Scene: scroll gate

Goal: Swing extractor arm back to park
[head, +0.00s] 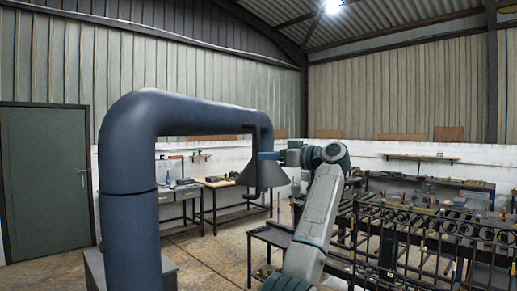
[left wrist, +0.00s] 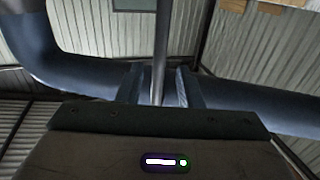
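The blue extractor arm (head: 190,108) rises from a thick post at the left of the head view, runs right and bends down to a dark cone hood (head: 263,176). My left gripper (head: 270,156) is at the hood's upper right side. In the left wrist view, its two fingers (left wrist: 160,88) stand apart with a thin metal bar (left wrist: 160,40) between them. Gaps seem to show on both sides of the bar. The blue tube also crosses behind the fingers in the left wrist view (left wrist: 85,75). My right gripper is not in view.
Workbenches (head: 225,184) with tools stand along the back wall. A green door (head: 45,180) is at the far left. Bare floor (head: 215,250) shows between the post and the rack.

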